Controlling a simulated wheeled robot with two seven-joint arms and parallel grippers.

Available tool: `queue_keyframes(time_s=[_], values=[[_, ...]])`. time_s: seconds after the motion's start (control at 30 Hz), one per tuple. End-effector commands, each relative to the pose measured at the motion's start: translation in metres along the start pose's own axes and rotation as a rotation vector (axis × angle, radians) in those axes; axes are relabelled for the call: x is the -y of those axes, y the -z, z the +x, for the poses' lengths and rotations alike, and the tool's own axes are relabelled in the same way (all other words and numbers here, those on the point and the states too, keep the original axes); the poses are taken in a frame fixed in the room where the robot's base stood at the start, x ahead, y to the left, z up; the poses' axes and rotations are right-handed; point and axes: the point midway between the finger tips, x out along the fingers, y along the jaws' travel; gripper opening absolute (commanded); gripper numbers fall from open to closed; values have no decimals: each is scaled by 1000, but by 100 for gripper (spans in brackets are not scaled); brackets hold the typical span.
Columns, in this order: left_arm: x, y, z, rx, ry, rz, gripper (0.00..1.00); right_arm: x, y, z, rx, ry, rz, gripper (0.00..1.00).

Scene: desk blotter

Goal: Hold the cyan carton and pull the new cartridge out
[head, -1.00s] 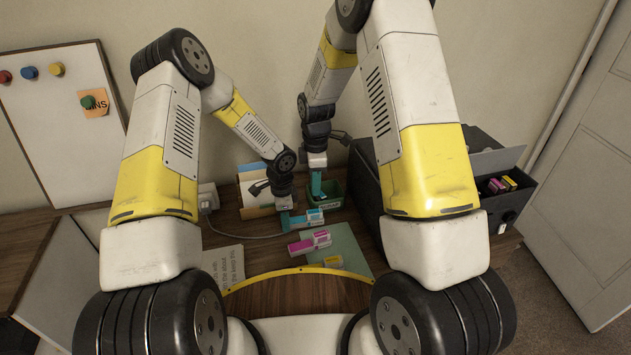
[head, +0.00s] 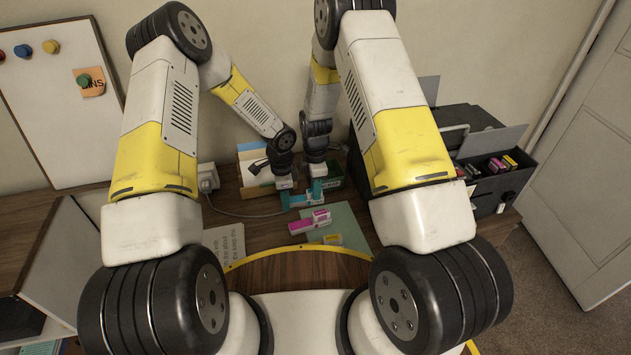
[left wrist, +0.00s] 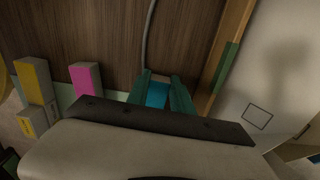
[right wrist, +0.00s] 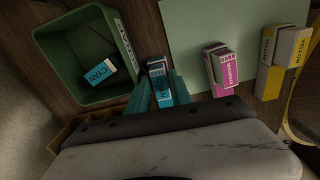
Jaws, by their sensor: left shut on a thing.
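My left gripper (head: 290,200) is shut on the cyan carton (left wrist: 157,93), which lies between its teal fingers in the left wrist view. My right gripper (head: 318,193) is at the right end of the carton. In the right wrist view its fingers stand on either side of a cyan and white piece with a CYAN label (right wrist: 159,82). I cannot tell whether they press on it, or where the carton ends and the new cartridge begins.
A green bin (right wrist: 128,45) behind holds another cyan cartridge (right wrist: 99,72). Magenta (head: 309,222) and yellow (head: 332,239) cartons lie on the green blotter (head: 350,225) in front. A dark printer (head: 470,125) with an open cartridge bay stands at right.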

Motion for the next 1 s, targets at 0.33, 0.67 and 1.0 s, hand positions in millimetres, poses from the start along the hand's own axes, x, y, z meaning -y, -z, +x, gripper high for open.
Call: queue_keyframes(time_s=[0.33, 0.67, 1.0], values=[[0, 0, 0, 0, 0, 0, 0, 0, 0, 2, 0, 0, 1, 20], [0, 0, 0, 0, 0, 0, 0, 0, 0, 1, 0, 0, 1, 0], [0, 0, 0, 0, 0, 0, 0, 0, 0, -12, 0, 0, 3, 0]])
